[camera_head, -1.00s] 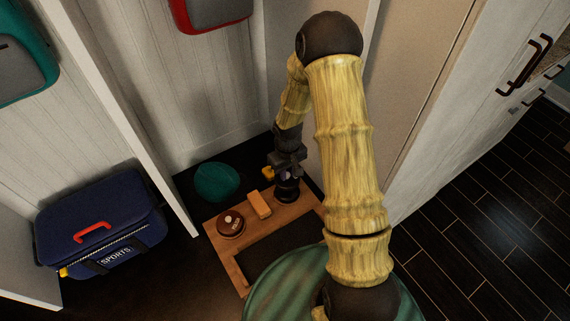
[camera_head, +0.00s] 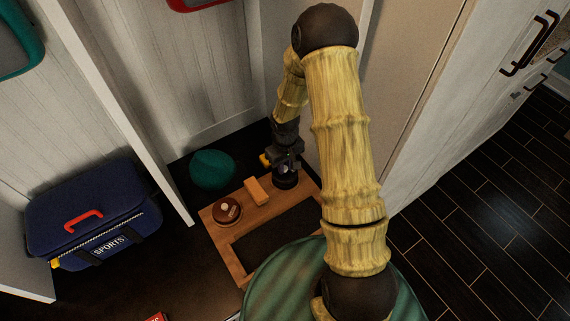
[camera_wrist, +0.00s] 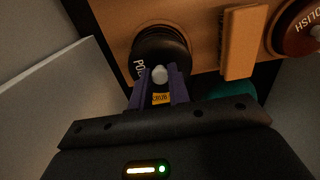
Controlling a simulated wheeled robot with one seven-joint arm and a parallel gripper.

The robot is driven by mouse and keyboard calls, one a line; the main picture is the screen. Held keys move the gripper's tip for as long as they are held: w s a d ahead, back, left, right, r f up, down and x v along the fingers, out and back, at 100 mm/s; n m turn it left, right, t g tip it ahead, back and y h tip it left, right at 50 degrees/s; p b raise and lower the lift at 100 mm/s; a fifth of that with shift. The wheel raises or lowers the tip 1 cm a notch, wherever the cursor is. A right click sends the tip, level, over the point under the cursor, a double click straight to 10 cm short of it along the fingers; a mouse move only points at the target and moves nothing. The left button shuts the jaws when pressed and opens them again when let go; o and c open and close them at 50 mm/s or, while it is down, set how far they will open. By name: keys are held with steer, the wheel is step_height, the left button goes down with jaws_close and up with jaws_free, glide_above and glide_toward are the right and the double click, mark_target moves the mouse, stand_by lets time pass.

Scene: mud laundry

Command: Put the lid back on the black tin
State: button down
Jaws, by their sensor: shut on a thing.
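My gripper (camera_head: 285,168) points down at the back right of the wooden tray. In the wrist view its two purple fingers (camera_wrist: 159,82) are shut on the pale round knob (camera_wrist: 160,74) of a black lid with white letters (camera_wrist: 150,45). The black tin (camera_head: 286,183) is directly under my gripper in the head view. In the wrist view the lid covers my sight of the tin's mouth. I cannot tell whether the lid is seated or slightly above the rim.
A wooden tray (camera_head: 240,262) bears an orange-brown block (camera_head: 257,190) and a red-brown lidded tin (camera_head: 227,210). A teal rounded thing (camera_head: 212,169) lies behind. A yellow lettered thing (camera_wrist: 161,98) shows between my fingers. A blue sports bag (camera_head: 95,205) stands left. A wall rises close right.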

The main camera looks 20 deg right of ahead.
steer(key=shift+f+b, duration=0.5)
steer(key=shift+f, duration=0.55)
steer(key=shift+s+d, duration=0.1)
stand_by(1.0)
steer(key=shift+f, duration=0.1)
stand_by(0.3)
steer(key=shift+p, duration=0.35)
stand_by(0.7)
steer(key=c, duration=0.8)
jaws_free()
steer(key=shift+o, duration=0.2)
steer(key=shift+r+p, duration=2.95)
steer(key=shift+r, duration=0.55)
